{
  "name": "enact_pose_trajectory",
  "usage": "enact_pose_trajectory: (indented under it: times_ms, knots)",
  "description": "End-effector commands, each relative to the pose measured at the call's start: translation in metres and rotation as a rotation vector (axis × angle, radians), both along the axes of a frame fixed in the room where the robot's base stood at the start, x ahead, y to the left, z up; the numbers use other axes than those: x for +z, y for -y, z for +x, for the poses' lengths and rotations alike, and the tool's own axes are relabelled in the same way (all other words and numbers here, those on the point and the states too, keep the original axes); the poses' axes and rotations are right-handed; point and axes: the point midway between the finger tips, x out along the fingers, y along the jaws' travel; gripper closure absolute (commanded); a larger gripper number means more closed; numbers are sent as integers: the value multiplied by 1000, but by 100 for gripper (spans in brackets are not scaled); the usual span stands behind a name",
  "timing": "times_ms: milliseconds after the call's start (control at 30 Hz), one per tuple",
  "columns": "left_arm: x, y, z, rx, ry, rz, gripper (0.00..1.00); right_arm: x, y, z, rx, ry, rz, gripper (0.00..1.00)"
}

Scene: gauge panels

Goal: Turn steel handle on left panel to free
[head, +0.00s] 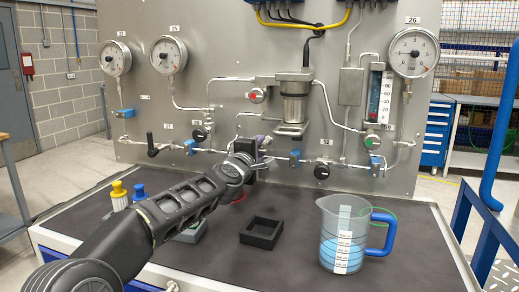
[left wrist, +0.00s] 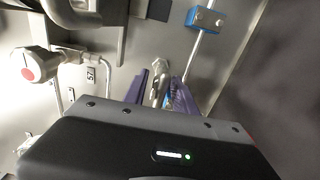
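The gauge panel (head: 225,65) stands behind a dark worktop. My left gripper (head: 257,152) reaches the lower middle of the panel, at the pipe row below the steel canister. In the left wrist view, the purple fingers of my left gripper (left wrist: 162,88) stand apart, one on each side of a small steel handle (left wrist: 158,70). The handle lies between the fingertips; I cannot tell if either finger touches it. The gripper's dark body hides its lower part. In the head view the handle is hidden behind my gripper. My right gripper is not in view.
A red-capped valve (left wrist: 35,65) and a blue block (left wrist: 207,20) are near the gripper. A black-knob valve (head: 322,171) sits right of it. On the worktop (head: 300,203) are a black tray (head: 261,233), a jug of blue liquid (head: 345,235) and yellow- and blue-topped items (head: 119,190).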

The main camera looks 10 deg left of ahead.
Motion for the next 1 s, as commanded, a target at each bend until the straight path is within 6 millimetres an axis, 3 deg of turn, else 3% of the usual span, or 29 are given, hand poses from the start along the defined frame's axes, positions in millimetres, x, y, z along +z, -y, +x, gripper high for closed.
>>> enact_pose_trajectory:
  times_ms: [300, 500, 867, 1000]
  knots:
    - [-2, -4, -48, 1, 1, 2, 67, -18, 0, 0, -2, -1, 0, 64]
    - [-1, -5, -69, 1, 1, 1, 67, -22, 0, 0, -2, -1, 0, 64]
    - [0, -5, -71, 1, 0, 0, 67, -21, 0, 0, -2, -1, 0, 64]
    - [11, -5, -71, 1, 0, 0, 67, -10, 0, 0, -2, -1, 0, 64]
